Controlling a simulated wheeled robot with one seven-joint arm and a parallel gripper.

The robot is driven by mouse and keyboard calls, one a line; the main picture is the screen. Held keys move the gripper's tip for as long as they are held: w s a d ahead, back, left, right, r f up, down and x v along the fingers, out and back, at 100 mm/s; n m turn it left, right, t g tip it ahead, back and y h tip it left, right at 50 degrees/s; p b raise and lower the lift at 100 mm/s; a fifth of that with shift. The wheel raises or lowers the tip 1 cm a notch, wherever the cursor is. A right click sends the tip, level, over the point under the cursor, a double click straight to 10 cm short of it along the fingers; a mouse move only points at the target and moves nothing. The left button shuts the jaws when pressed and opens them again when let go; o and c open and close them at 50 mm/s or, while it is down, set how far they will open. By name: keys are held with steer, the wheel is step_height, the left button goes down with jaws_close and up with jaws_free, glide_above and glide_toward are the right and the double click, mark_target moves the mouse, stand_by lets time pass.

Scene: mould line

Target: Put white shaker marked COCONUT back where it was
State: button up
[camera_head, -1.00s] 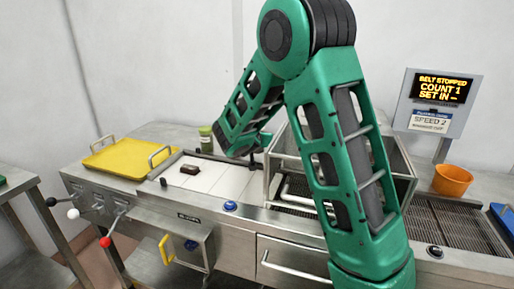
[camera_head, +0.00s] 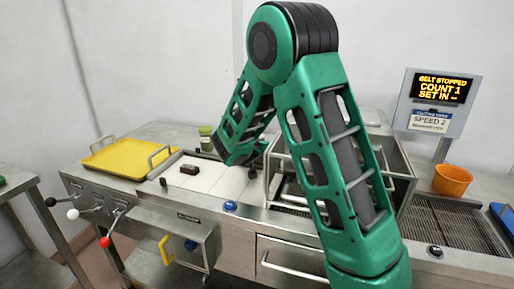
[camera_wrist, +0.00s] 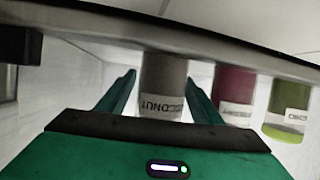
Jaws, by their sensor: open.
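The white shaker marked COCONUT (camera_wrist: 163,85) looks grey in the wrist view, with its label upside down in the picture. It is between the two fingers of my gripper (camera_wrist: 160,78), which are open on either side of it. I see no clear contact between fingers and shaker. A metal edge crosses the picture above and hides the shaker's far end. In the head view the shaker and the fingers are hidden behind my green arm.
A pink shaker (camera_wrist: 233,92) and a green shaker (camera_wrist: 288,105) are close on the right in the wrist view.

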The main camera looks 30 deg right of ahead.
steer(key=v, duration=1.2)
steer(key=shift+r, duration=0.1)
steer(key=x, duration=1.2)
steer(key=shift+w+r, duration=0.15)
steer(key=shift+r, duration=1.4)
steer(key=shift+f, duration=0.1)
